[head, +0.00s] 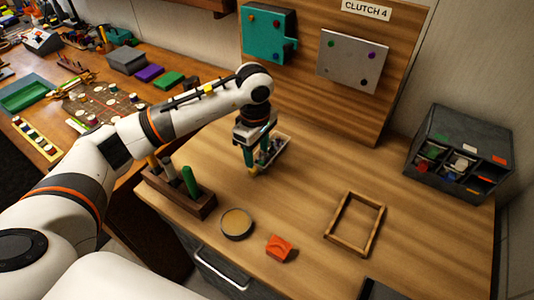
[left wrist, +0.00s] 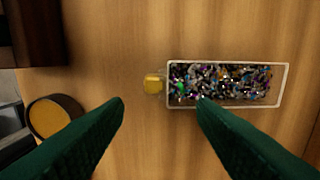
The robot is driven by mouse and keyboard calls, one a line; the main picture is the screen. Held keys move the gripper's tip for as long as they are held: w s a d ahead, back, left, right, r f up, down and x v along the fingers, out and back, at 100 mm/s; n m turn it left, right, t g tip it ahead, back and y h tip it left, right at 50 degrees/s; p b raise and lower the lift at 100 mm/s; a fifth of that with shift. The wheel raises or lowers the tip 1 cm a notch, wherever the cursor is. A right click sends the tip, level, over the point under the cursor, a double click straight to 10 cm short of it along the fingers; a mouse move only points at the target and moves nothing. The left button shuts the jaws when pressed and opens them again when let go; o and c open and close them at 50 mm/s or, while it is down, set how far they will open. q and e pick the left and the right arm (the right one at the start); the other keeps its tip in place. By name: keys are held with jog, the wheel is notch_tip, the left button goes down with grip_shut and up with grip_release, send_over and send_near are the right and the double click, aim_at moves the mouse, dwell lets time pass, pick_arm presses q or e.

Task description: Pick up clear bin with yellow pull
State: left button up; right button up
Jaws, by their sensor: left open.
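The clear bin (left wrist: 285,86) is a narrow rectangle with pale rims, filled with small dark, multicoloured bits. Its yellow pull (left wrist: 153,84) is on the left short end in the left wrist view. In the head view the bin (head: 284,146) is on the wooden tabletop, partly hidden by my left gripper (head: 252,160). In the left wrist view the open green fingers of my left gripper (left wrist: 160,104) appear to either side of the pull, with nothing between them. Whether they touch the bin cannot be told. My right gripper is not in view.
A wooden tool holder (head: 178,196), a round tan-topped dish (head: 237,223), an orange block (head: 279,247) and an empty wooden frame (head: 354,224) surround the bin. A dark organizer (head: 458,155) stands at the right. A vertical board (head: 310,85) rises behind.

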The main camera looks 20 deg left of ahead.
pick_arm(q)
jog(key=f, duration=0.1)
jog(key=f+p, duration=0.1)
jog(key=f, duration=0.1)
jog(key=f+p, duration=0.1)
jog(key=f, duration=0.1)
jog(key=shift+s+a+f, duration=0.2)
jog(key=shift+a+f, duration=0.05)
jog(key=shift+a, duration=0.15)
jog(key=shift+f, duration=0.2)
jog(key=shift+w, duration=0.1)
grip_shut()
